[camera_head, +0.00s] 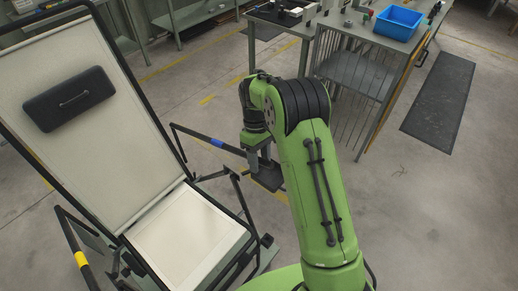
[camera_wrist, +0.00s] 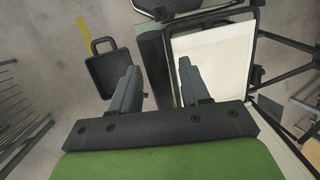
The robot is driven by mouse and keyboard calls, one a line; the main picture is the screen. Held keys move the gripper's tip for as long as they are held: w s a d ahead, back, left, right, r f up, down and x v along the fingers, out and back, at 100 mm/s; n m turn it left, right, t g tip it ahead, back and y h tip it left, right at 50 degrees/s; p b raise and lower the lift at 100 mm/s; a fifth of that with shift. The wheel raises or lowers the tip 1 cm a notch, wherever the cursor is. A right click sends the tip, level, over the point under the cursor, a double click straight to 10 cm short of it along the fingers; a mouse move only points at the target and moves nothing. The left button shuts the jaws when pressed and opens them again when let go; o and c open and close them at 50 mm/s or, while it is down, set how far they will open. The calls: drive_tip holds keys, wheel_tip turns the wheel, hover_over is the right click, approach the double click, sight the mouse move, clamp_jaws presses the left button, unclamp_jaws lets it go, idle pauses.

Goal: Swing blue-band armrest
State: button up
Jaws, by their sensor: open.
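The lounger's blue-band armrest is a thin black bar with a blue band (camera_head: 217,143), on the far side of the seat in the head view. It runs from upper left down toward my gripper (camera_head: 260,158). My gripper points down near the bar's right end; I cannot tell whether they touch. In the wrist view my gripper (camera_wrist: 157,85) has its two grey fingers apart, with nothing seen held between them. The blue band does not show there. The lounger's pale seat (camera_head: 188,240) lies left of my gripper in the head view. The seat also shows in the wrist view (camera_wrist: 220,60).
A yellow-banded armrest (camera_head: 80,258) is on the lounger's near side. A dark headrest pad (camera_head: 70,98) lies on the raised backrest (camera_head: 110,130). A workbench with a blue bin (camera_head: 398,22) stands behind. A black handled object (camera_wrist: 110,70) lies left of the fingers.

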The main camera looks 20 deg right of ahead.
drive_tip(key=p+v, duration=0.3)
drive_tip(key=v, duration=1.2)
drive_tip(key=shift+r, duration=0.2)
drive_tip(key=s+r+m+t, duration=0.3)
drive_tip(key=s+r+t, duration=0.2)
drive_tip(key=s+r, duration=0.75)
drive_tip(key=s+f+m+t, duration=0.1)
drive_tip(key=s+m+t, duration=0.1)
drive_tip(key=s, duration=0.6)
drive_tip(key=s+d+f+m+t, duration=0.1)
drive_tip(key=s+f+t, duration=0.1)
drive_tip(key=s, duration=0.7)
drive_tip(key=shift+s+d+f+m, duration=0.25)
drive_tip(key=shift+s+f+m, duration=0.1)
drive_tip(key=shift+m, duration=0.05)
